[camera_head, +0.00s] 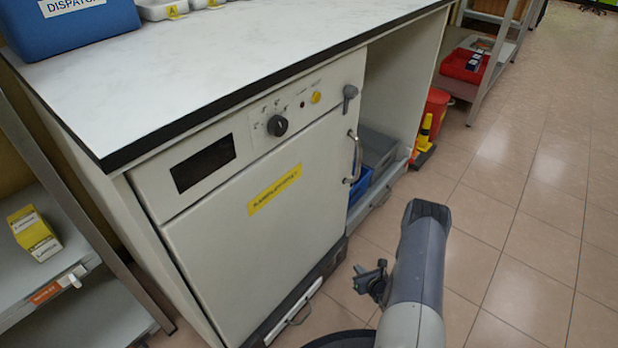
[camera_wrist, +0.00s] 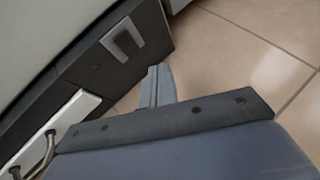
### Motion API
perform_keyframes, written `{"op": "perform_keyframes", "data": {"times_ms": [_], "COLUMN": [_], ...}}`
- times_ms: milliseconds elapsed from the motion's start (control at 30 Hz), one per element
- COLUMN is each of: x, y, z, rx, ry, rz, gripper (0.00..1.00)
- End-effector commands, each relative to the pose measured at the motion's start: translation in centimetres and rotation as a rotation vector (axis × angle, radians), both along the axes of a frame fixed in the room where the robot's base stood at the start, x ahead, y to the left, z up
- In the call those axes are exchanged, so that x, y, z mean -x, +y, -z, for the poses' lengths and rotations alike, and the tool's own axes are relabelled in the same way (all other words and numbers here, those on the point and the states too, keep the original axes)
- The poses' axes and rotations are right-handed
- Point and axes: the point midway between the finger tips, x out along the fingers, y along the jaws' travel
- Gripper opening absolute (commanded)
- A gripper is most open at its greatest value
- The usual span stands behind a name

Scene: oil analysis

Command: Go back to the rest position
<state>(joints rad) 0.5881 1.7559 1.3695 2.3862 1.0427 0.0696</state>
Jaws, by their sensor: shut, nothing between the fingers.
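My gripper (camera_wrist: 158,86) shows in the wrist view as fingers together with nothing held between them. It points down toward the tiled floor, beside the dark lower edge of the oven cabinet. In the head view my arm stands at the lower middle right, and part of my gripper (camera_head: 372,283) sticks out to the left of it, in front of the cabinet. The rest of the gripper is hidden behind the arm.
The oven (camera_head: 262,215) with its closed door and handle (camera_head: 355,157) stands left of my arm under the worktop (camera_head: 200,58). A blue box (camera_head: 65,28) sits on the worktop. Grey and blue crates (camera_head: 376,150) fill the open bay. Tiled floor (camera_head: 540,210) on the right is clear.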

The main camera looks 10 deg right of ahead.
Motion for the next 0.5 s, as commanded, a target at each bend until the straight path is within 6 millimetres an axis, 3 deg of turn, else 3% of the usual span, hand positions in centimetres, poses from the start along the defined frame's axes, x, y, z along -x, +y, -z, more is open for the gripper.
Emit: {"op": "perform_keyframes", "data": {"times_ms": [100, 300, 500], "x": [-1.1, -0.5, 1.8], "y": [0.9, 0.4, -1.4], "z": [-0.3, -0.6, 0.4], "rx": [0.001, 0.000, -0.001], "ry": [0.000, 0.001, 0.000], "rz": [-0.004, 0.001, 0.005], "gripper": [0.00, 0.00, 0.00]}}
